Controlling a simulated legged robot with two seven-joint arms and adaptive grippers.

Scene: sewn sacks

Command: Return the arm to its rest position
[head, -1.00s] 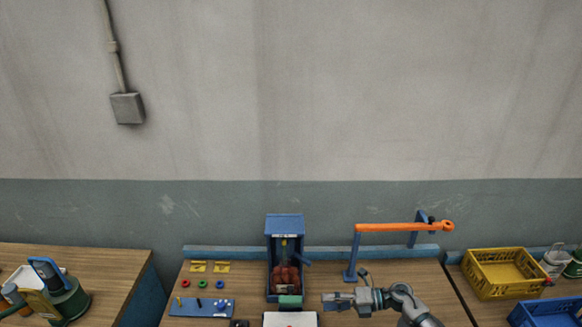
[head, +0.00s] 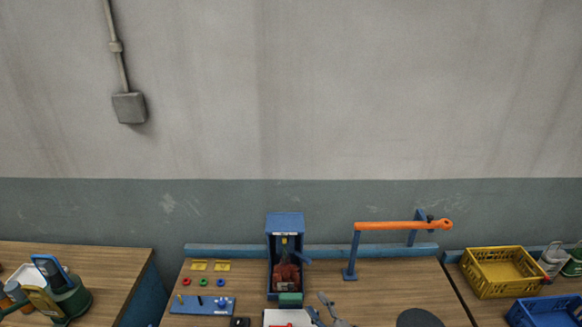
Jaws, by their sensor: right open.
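My right gripper (head: 329,311) is low in the head view, just right of the white pad (head: 278,318), and partly cut off by the bottom edge. It is open, with nothing seen in it. My left gripper is not in view. The blue upright box (head: 285,222) stands at the back of the middle table, up and to the left of my right gripper. Reddish-brown things sit inside it, with a green block at its foot.
An orange bar (head: 385,226) on blue posts stands at the table's back right. A blue peg board (head: 190,306) and coloured rings lie at left. A yellow crate (head: 498,288) and a blue crate (head: 550,310) stand on the right table. The table under the bar is clear.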

